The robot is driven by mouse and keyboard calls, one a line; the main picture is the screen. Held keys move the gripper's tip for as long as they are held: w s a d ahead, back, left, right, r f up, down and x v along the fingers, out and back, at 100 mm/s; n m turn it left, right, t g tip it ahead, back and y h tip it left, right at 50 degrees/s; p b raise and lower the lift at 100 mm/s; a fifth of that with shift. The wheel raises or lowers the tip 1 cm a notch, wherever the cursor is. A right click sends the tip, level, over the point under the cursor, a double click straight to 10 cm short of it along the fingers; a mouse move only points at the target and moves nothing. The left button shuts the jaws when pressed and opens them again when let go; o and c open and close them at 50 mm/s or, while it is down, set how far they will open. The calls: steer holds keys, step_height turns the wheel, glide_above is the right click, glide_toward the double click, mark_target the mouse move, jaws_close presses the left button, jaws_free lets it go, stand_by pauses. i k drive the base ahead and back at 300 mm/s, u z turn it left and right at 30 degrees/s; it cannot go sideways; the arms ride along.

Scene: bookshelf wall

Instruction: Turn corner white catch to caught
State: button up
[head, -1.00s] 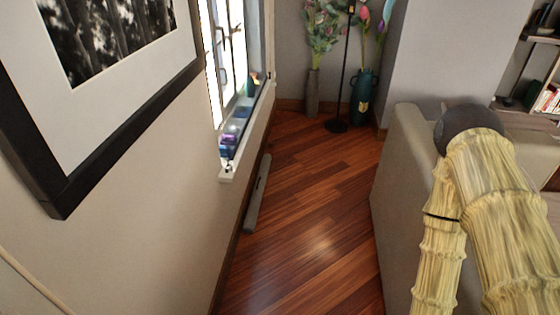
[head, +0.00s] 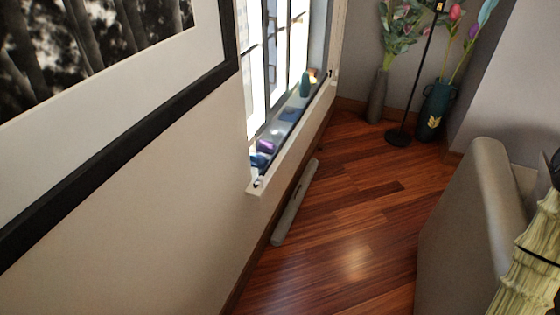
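The white-framed window (head: 250,95) is in the left wall, near the room's far corner, seen at a steep angle. Its white sill (head: 291,143) juts from the wall. A small dark fitting (head: 258,183) sits at the sill's near end and another (head: 330,73) near its far end. I cannot tell whether either is the white catch, and no catch position can be read. My gripper is not in view.
A framed picture (head: 105,146) hangs at left. Small objects, including a teal bottle (head: 305,85), stand on the sill. A long grey bar (head: 295,203) lies on the floor below. Wooden floor (head: 350,235) is clear up to the beige sofa (head: 470,220). Vases (head: 436,108) stand at the back.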

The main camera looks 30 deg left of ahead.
mark_target(260, 177)
steer(key=i, duration=0.85)
steer(key=u, duration=1.45)
